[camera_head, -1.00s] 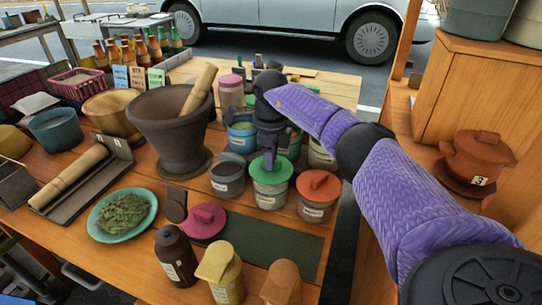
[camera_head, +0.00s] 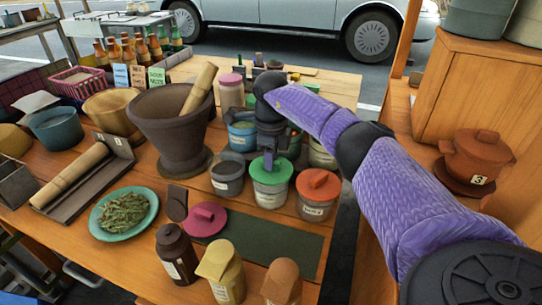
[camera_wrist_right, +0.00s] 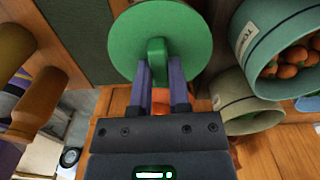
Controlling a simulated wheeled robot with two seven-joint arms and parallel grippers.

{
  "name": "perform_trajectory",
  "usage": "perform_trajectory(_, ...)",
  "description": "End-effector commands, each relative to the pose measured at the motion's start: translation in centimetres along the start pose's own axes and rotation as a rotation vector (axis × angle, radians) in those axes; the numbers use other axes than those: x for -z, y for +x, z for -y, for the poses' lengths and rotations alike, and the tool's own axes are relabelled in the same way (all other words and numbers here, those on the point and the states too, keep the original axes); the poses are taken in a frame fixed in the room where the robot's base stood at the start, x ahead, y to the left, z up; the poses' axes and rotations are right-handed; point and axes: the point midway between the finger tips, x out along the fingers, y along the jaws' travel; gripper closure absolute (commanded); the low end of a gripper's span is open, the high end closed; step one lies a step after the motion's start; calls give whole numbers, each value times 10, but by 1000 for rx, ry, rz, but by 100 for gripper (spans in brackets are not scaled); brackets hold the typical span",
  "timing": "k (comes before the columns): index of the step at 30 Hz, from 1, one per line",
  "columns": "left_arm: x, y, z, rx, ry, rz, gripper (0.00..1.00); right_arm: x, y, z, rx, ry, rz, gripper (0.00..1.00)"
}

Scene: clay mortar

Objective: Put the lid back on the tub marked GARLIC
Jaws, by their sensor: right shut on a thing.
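My right gripper (camera_head: 269,160) is shut on the upright handle of a round green lid (camera_head: 282,172). The wrist view shows the same lid (camera_wrist_right: 185,30) with a finger on each side of its handle. In the head view the lid is level over the mouth of a pale tub (camera_head: 270,198) and seems to rest on it; any small gap cannot be made out. The tub's label is too small to read. An open grey tub (camera_head: 228,182) stands just left of it. My left gripper is not in view.
A tub with an orange lid (camera_head: 318,186) stands close on the right. A magenta lid (camera_head: 206,218) lies in front on a dark green mat (camera_head: 265,243). Three lidded jars, one yellow (camera_head: 224,275), line the front.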

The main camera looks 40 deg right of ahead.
Motion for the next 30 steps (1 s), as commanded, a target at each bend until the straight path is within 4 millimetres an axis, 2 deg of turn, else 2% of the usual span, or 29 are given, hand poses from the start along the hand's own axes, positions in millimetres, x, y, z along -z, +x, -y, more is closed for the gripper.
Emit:
perform_trajectory(10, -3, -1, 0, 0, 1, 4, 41, 0, 0, 0, 0, 0, 0, 100)
perform_trajectory(11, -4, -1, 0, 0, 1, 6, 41, 0, 0, 0, 0, 0, 0, 72)
perform_trajectory(16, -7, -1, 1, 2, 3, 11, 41, 0, 0, 0, 0, 0, 1, 37)
perform_trajectory(21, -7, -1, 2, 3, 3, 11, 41, 0, 0, 0, 0, 0, 1, 37)
perform_trajectory(26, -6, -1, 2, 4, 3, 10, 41, 0, 0, 0, 0, 0, 1, 3)
perform_trajectory(30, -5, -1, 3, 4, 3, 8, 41, 0, 0, 0, 0, 0, 1, 2)
